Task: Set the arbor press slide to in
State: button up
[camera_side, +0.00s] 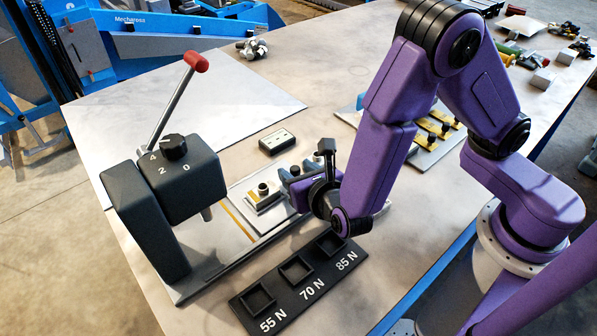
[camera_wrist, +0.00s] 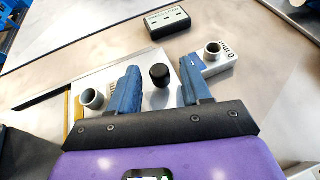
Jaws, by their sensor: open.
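The arbor press (camera_side: 165,190) stands at the left in the side view, with a red-tipped lever (camera_side: 178,95) and a dial (camera_side: 174,147) marked 4, 2, 0. Its pale slide plate (camera_side: 236,196) lies on the base, right of the press head, and carries a small block with a black-topped post (camera_side: 263,190). My gripper (camera_side: 286,178) is low at the plate's right side. In the wrist view my gripper (camera_wrist: 159,78) is open, with a black round knob (camera_wrist: 160,75) between its blue fingers. Gaps show on both sides of the knob. Contact below is hidden.
A black box (camera_side: 277,141) lies behind the plate. A black tray (camera_side: 290,290) marked 55 N, 70 N and 85 N is in front. A rack (camera_side: 425,150) with yellow parts stands behind my arm. A white part marked mm (camera_wrist: 220,64) is beside my right finger.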

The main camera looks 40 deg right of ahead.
aim_at(248, 216)
jog(key=shift+c, duration=0.3)
grip_shut()
jog(key=a, duration=1.2)
jog(key=shift+a, duration=0.3)
jog(key=shift+o, duration=0.3)
grip_release()
jog(key=shift+a, duration=0.1)
jog(key=v, duration=1.7)
jog(key=shift+s, duration=0.2)
